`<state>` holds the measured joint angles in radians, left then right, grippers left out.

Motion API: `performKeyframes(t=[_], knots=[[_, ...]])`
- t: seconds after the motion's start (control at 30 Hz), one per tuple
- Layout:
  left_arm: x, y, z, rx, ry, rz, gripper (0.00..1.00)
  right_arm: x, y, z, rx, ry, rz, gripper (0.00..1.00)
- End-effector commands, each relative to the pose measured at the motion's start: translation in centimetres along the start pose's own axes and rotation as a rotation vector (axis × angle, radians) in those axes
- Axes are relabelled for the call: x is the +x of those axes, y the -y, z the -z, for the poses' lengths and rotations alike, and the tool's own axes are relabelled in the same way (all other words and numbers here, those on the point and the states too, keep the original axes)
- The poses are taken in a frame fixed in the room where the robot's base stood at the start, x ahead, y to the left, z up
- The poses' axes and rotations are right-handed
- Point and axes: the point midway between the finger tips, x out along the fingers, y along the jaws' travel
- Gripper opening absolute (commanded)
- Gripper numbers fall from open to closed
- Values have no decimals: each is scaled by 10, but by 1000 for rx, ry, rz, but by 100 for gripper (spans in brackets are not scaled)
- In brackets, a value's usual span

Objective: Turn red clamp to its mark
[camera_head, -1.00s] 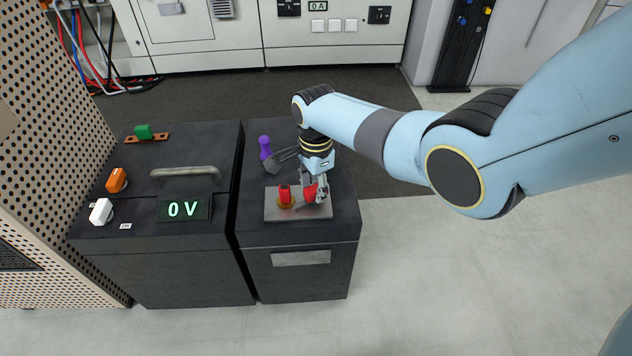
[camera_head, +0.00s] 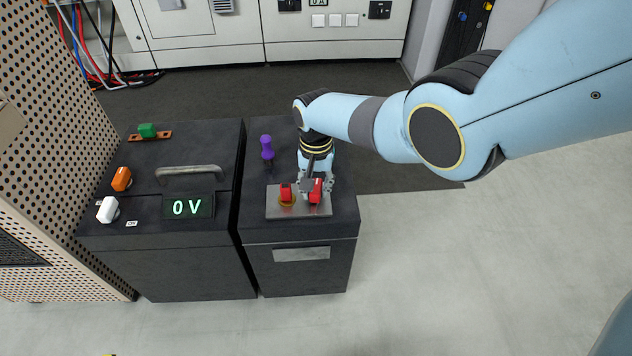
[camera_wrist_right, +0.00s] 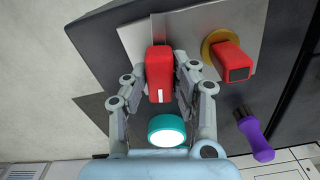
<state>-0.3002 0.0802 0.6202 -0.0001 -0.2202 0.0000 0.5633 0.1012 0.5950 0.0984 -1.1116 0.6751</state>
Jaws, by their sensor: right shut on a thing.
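A red clamp (camera_head: 316,197) stands on a grey metal plate (camera_head: 301,213) on top of the right dark cabinet. My right gripper (camera_head: 316,184) is over it, with its fingers closed on its two sides. In the right wrist view the red clamp (camera_wrist_right: 160,75) sits between the gripper fingers (camera_wrist_right: 159,84), with a white line on its near face. A second red block (camera_head: 286,194) with a brass collar stands beside it on the plate, to the left. The clamp's mark cannot be made out. My left gripper is out of view.
A purple handle (camera_head: 267,148) stands behind the plate. The floor (camera_head: 450,270) at right is clear.

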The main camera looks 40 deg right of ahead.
Motion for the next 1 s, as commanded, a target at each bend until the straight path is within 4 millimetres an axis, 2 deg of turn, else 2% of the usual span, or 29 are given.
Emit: performKeyframes(t=[0.4,0.97,1.0], knots=[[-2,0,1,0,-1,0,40,0,0,0,-192,0,-1,0],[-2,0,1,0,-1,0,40,0,0,0,-219,-1,0,0],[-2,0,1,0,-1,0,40,0,0,0,-219,-1,0,29]])
